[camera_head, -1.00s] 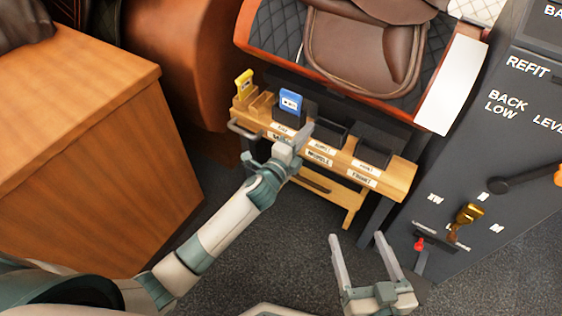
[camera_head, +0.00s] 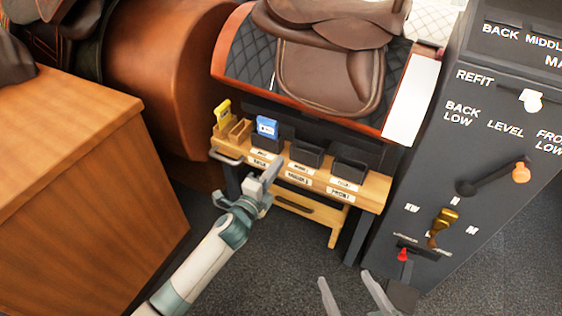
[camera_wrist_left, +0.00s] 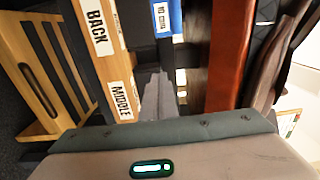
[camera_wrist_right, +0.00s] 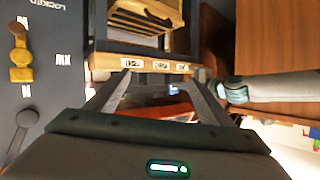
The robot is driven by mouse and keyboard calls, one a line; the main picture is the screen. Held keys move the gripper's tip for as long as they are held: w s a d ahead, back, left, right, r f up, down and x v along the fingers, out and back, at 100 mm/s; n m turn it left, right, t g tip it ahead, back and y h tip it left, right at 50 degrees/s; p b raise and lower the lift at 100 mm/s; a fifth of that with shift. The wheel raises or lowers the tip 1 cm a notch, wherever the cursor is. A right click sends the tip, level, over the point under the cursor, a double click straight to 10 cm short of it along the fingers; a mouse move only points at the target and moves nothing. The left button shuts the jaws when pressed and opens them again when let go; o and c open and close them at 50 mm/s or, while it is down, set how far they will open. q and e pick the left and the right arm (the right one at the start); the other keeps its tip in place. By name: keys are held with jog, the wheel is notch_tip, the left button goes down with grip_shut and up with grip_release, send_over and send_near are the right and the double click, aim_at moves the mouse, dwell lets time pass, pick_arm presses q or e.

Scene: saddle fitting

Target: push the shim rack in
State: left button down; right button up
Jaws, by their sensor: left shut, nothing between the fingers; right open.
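The shim rack (camera_head: 315,187) is a light wooden bench-like rack under the saddle stand. It carries labels on its front and a row of dark bins on top. A blue shim (camera_head: 267,128) stands in a bin, and a yellow one (camera_head: 222,114) stands at the left end. My left gripper (camera_head: 271,172) is shut and empty close in front of the rack's front; I cannot tell if it touches. The left wrist view shows its fingers (camera_wrist_left: 155,97) beside the MIDDLE label (camera_wrist_left: 122,100). My right gripper (camera_head: 348,292) is open and empty, low in front of the rack.
A grey panel (camera_head: 445,190) with levers and a red knob stands right of the rack. A brown saddle (camera_head: 325,70) sits above it. A wooden cabinet (camera_head: 75,190) stands at the left. Dark floor (camera_head: 290,265) lies clear in front.

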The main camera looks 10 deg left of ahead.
pick_arm(q)
jog(key=v, duration=0.8)
jog(key=shift+s+a+p, duration=0.15)
jog(key=shift+s+p, duration=0.05)
jog(key=shift+p, duration=0.15)
pick_arm(e)
jog(key=shift+s+d+f+g+h, duration=0.2)
jog(key=shift+s+f+g, duration=0.1)
jog(key=shift+f+g, duration=0.25)
jog(key=shift+s+d+f+g+h, duration=0.1)
jog(key=shift+s+d+f+g, duration=0.2)
jog(key=shift+f, duration=0.35)
pick_arm(q)
jog(key=shift+f, duration=0.1)
pick_arm(e)
jog(key=shift+w, duration=0.1)
